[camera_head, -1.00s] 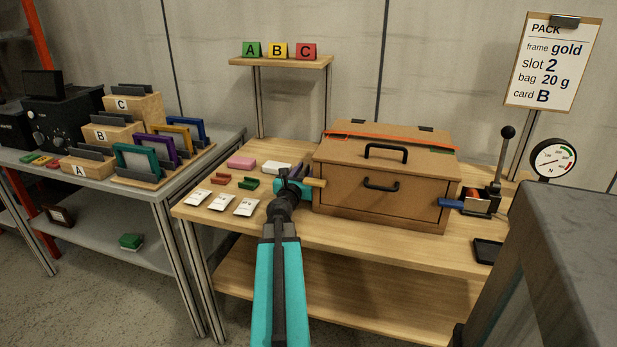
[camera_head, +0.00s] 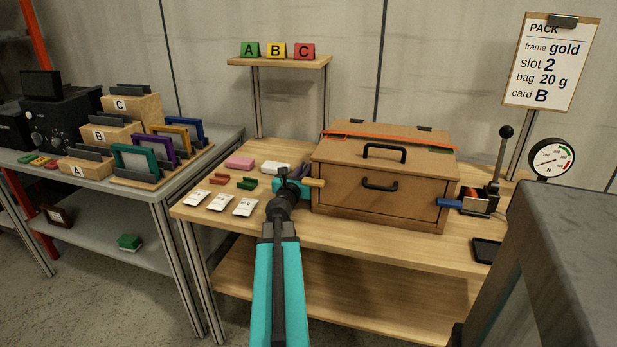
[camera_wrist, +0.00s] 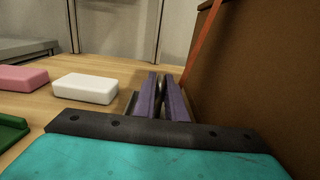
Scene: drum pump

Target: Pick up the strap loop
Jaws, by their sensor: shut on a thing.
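The orange strap (camera_head: 390,139) lies across the lid of the brown box (camera_head: 345,187). In the wrist view the strap (camera_wrist: 203,45) runs down the box's left side toward my fingertips. My gripper (camera_wrist: 163,82) is beside that side, its two fingers close together and shut on the strap loop. The loop itself is mostly hidden between and behind the fingers. In the head view my gripper (camera_head: 291,182) is low at the box's left side, above the table.
White (camera_head: 275,168) and pink (camera_head: 240,163) blocks lie left of my gripper, with a green piece (camera_head: 247,184) and white cards (camera_head: 219,202) nearer the front. A lever (camera_head: 501,160) and a round gauge (camera_head: 552,158) stand right of the box.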

